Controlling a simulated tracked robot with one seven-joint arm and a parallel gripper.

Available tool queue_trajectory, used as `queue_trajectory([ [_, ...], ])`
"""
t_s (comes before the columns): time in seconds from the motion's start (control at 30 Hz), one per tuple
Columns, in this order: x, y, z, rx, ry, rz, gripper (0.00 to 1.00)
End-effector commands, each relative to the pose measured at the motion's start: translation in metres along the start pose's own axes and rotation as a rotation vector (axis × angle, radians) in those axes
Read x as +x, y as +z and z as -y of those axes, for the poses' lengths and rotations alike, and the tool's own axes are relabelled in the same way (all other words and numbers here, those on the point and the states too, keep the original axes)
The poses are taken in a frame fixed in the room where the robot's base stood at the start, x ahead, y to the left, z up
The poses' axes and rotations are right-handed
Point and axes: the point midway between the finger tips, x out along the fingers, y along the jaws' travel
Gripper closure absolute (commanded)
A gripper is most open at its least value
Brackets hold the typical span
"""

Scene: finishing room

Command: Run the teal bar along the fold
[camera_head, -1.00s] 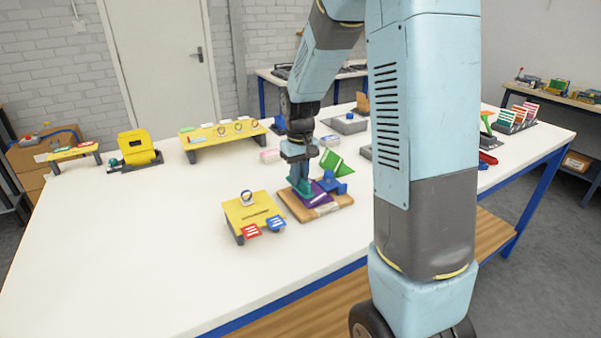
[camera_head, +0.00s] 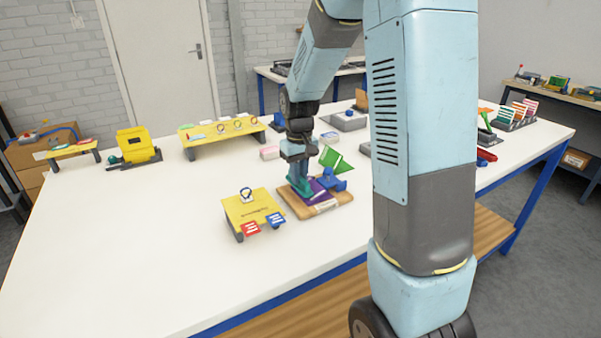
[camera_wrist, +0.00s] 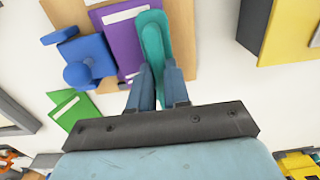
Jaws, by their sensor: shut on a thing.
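My gripper (camera_wrist: 158,92) is shut on the teal bar (camera_wrist: 152,45), which also shows low on the board in the head view (camera_head: 298,187). The bar lies along one long edge of the purple folder (camera_wrist: 121,42), overlapping that edge in the wrist view. I cannot tell how firmly it presses. The folder (camera_head: 321,194) has a white label and lies on a wooden board (camera_head: 327,206). A blue block with a round knob (camera_wrist: 88,60) sits at the folder's other side, also in the head view (camera_head: 333,182). The bar hides part of the folder's edge.
A yellow stand (camera_head: 250,210) with red and blue tags is left of the board. A green folder (camera_head: 335,160) stands behind it. A longer yellow rack (camera_head: 222,133) and a yellow device (camera_head: 136,146) are farther back. The white tabletop (camera_head: 140,240) is clear at front left.

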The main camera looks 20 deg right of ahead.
Motion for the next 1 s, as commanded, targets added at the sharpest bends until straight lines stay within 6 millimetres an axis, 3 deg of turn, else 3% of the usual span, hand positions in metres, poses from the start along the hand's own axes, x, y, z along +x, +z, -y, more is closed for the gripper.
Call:
queue_trajectory([
  [1.0,0.012,0.003,0.001,-0.001,0.000,0.000,1.00],
])
